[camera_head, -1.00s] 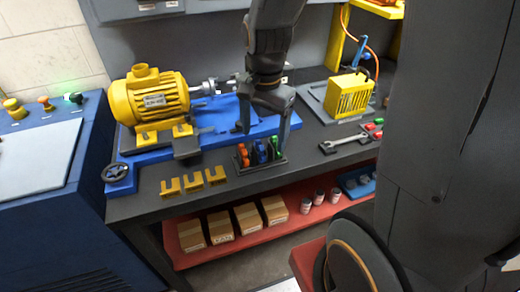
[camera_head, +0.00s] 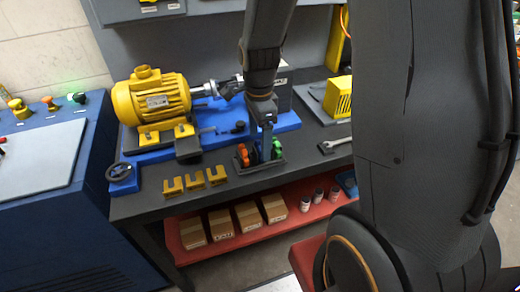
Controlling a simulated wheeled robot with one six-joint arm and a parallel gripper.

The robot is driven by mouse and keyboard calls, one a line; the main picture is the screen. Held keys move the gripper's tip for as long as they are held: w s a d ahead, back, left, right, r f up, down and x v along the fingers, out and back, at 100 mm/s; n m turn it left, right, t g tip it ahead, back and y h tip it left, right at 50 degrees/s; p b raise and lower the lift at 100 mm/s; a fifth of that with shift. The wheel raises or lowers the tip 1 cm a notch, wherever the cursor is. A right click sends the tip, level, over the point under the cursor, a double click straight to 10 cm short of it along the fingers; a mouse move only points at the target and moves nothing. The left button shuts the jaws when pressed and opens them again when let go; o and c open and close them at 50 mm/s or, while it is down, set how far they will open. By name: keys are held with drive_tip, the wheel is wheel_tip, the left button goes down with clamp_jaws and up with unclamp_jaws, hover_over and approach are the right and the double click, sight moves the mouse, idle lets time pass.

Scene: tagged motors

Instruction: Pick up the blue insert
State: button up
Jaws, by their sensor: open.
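A small black rack (camera_head: 262,166) stands at the front of the bench. An orange insert (camera_head: 243,155) stands at its left and a green insert (camera_head: 277,149) at its right. The blue insert, between them in the earlier frame, is now mostly or fully hidden behind my gripper (camera_head: 266,154). My gripper is open and points down over the middle of the rack, seen nearly edge-on. I cannot tell whether its fingers are around the blue insert or touching it.
A yellow motor (camera_head: 152,98) on a blue base (camera_head: 135,153) is close on the left. Several yellow brackets (camera_head: 195,182) lie left of the rack. A wrench (camera_head: 335,145) and a yellow cage (camera_head: 338,97) are to the right. Boxes stand on the red lower shelf (camera_head: 245,226).

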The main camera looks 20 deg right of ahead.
drive_tip(key=shift+f, duration=1.3)
drive_tip(key=c, duration=1.1)
drive_tip(key=shift+r+b, duration=0.85)
drive_tip(key=shift+r, duration=4.2)
